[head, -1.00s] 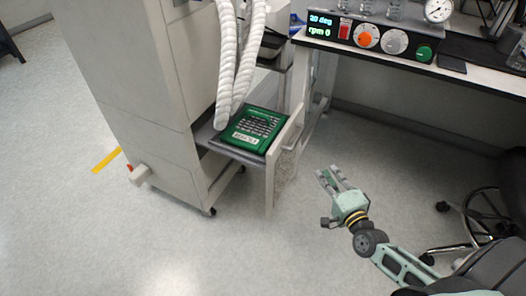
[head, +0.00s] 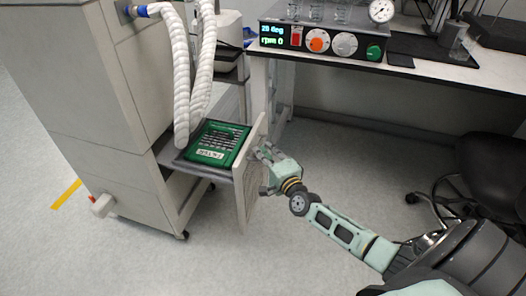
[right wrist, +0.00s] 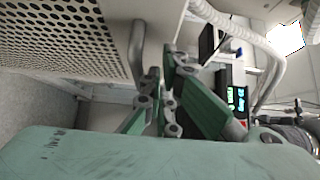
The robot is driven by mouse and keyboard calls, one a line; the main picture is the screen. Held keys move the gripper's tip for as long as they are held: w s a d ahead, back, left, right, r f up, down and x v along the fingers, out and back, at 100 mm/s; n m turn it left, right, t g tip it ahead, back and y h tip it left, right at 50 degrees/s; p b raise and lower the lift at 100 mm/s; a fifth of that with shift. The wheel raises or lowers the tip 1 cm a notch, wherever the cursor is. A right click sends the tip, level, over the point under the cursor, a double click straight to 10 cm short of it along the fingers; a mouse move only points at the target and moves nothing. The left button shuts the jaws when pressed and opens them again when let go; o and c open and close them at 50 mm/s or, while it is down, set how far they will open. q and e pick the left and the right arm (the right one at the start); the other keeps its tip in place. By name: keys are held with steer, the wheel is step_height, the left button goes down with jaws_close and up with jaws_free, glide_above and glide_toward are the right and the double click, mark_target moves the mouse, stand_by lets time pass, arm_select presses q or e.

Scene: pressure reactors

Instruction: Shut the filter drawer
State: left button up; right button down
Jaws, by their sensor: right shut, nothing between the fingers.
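The filter drawer (head: 247,200) stands pulled out of the grey cabinet (head: 115,130), its front panel away from the cabinet body. A green filter cassette (head: 213,142) with a white label lies in it. My right gripper (head: 263,152) is at the outer side of the drawer front, near its upper edge, fingers shut and empty. In the right wrist view the fingers (right wrist: 163,78) are close to the grey handle bar (right wrist: 138,48) and the perforated front panel (right wrist: 60,35). I cannot tell whether they touch. My left gripper is not in view.
Two white corrugated hoses (head: 177,90) hang down to the drawer's inner end. A bench (head: 430,72) with a stirrer unit (head: 320,40) stands behind to the right. A black chair (head: 485,175) is at the right. The floor before the drawer is clear.

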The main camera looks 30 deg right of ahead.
steer(key=shift+w+a, duration=0.15)
steer(key=shift+w, duration=0.05)
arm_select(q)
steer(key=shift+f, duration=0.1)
